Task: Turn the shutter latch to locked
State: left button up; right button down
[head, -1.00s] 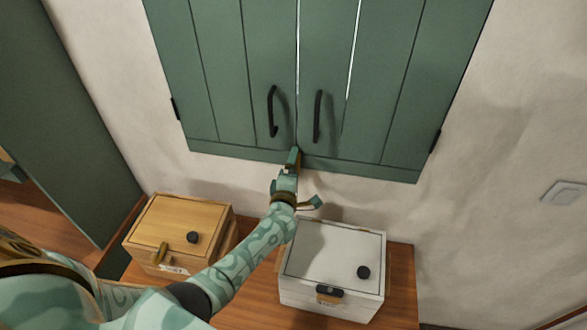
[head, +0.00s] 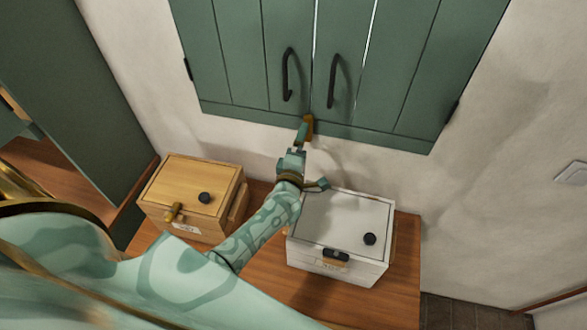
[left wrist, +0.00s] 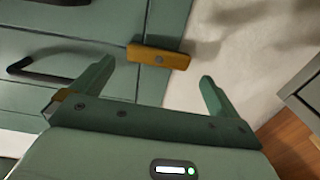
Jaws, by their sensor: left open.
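The green double-door shutter (head: 275,95) is shut, with its two leaves side by side. The latch is a small ochre bar (head: 309,125) at the bottom of the seam. My right gripper is not in view.
Two black handles (head: 287,75) (head: 333,80) stand out above the latch. A wooden box (head: 190,190) and a white box (head: 345,220) sit on the wooden counter (head: 265,285) below my arm. A dark green panel (head: 85,100) stands at left.

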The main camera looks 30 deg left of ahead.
pick_arm(q)
jog(key=v, duration=1.1)
jog(key=shift+s+b, duration=0.3)
jog(key=shift+b, duration=0.1)
jog(key=shift+d+f, duration=0.1)
jog(key=shift+f, duration=0.05)
